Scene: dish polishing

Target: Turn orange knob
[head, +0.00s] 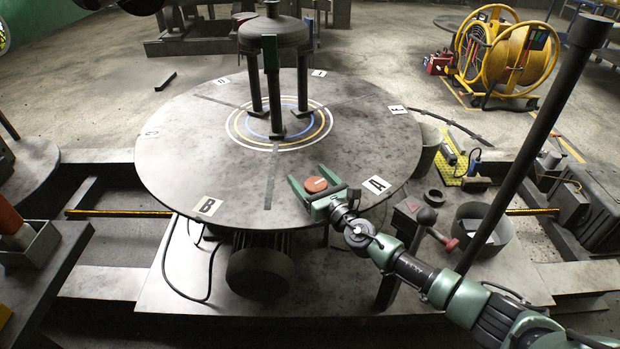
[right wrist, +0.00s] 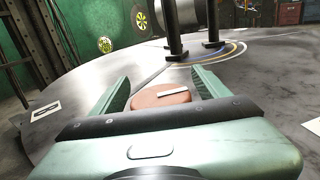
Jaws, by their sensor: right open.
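The orange knob (head: 316,185) is a round, flat, reddish-orange disc at the near right part of the big round grey table (head: 190,160). In the right wrist view the knob (right wrist: 160,95) shows a white bar across its top, pointing roughly left to right. My right gripper (head: 307,176) is open, with one green finger on each side of the knob. In the right wrist view a gap shows between the knob and each finger of the gripper (right wrist: 161,76). The palm hides the near lower part of the knob. My left gripper is not visible.
A dark three-legged stand (head: 272,38) rises from the middle of the table. Label plates A (head: 377,184) and B (head: 207,206) lie near the table's front edge. A dark upright pole (head: 535,145) stands at the right. A grey bin (head: 484,228) is below it.

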